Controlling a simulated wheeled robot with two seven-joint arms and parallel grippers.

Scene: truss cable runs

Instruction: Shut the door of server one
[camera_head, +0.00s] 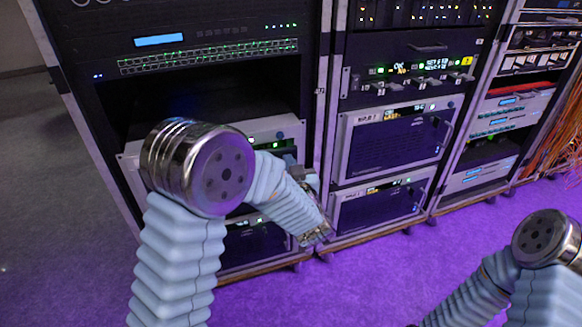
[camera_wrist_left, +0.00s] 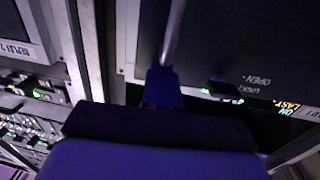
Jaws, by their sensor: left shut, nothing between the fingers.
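My left gripper (camera_head: 317,235) is low at the right edge of the left rack, with my forearm crossing in front of that rack. In the left wrist view its narrow fingers (camera_wrist_left: 162,85) are shut with nothing between them, close to a silver bar handle (camera_wrist_left: 173,30). The bar runs along a dark door panel (camera_wrist_left: 230,45) marked OPEN and LOCK, upside down here; I cannot tell whether they touch. A grey server unit (camera_head: 275,128) in the left rack is mostly hidden behind my arm. No label naming server one is readable. My right gripper is not in view.
The middle rack holds two dark-fronted units, an upper one (camera_head: 395,142) and a lower one (camera_head: 378,208), both with side handles. A rack post (camera_head: 318,110) stands between the racks. Orange cables (camera_head: 565,145) hang at the far right. The purple-lit floor (camera_head: 400,265) is clear in front.

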